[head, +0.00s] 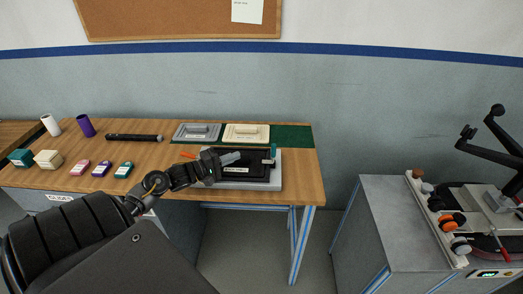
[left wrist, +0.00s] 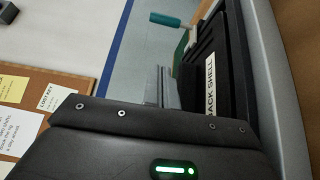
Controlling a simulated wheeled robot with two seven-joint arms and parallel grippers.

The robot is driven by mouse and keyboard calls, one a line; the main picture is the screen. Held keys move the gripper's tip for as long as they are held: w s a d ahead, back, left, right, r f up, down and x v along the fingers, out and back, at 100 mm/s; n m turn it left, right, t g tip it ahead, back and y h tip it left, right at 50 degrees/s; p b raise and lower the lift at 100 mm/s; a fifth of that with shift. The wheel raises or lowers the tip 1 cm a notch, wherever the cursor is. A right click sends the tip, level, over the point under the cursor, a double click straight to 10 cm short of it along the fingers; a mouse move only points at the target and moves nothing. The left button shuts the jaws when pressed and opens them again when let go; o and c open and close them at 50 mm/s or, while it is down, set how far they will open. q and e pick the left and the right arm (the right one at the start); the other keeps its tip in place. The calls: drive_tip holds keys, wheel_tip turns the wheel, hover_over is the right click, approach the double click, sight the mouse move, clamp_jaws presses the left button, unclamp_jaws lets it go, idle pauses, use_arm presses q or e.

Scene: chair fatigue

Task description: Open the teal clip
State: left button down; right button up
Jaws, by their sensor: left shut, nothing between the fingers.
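The teal clip (head: 273,153) stands upright at the right edge of a black shell (head: 250,171) that lies on a pale grey fixture (head: 277,184) on the wooden table. In the left wrist view a teal clip end (left wrist: 165,19) sticks out past the shell (left wrist: 212,60), which bears a "BACK SHELL" label. My left gripper (head: 238,156) is shut and empty over the shell's back left part, apart from and left of the clip. Its fingers (left wrist: 168,88) also show in the left wrist view. My right gripper is not in view.
An orange clip-like piece (head: 188,155) sits left of the shell. Grey (head: 197,132) and cream (head: 246,133) lidded trays stand behind it on a green mat (head: 291,136). Small boxes, rolls and a black rod (head: 133,137) lie left. A machine on a grey cabinet (head: 385,220) stands right.

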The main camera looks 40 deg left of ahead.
use_arm(q)
drive_tip(key=x, duration=0.3)
drive_tip(key=p+x, duration=0.1)
drive_tip(key=x, duration=0.3)
drive_tip(key=shift+w+r, duration=0.15)
drive_tip(key=shift+r, duration=0.05)
drive_tip(key=shift+w+d+p, duration=0.25)
drive_tip(key=shift+d+p, duration=0.2)
drive_tip(key=shift+d, duration=0.15)
drive_tip(key=shift+w+d+p, duration=0.3)
drive_tip(key=shift+d+p, duration=0.1)
drive_tip(key=shift+d, duration=0.15)
drive_tip(key=shift+w+d, duration=0.15)
drive_tip(key=shift+d, duration=0.45)
drive_tip(key=shift+w+d+f, duration=0.1)
drive_tip(key=shift+f, duration=0.1)
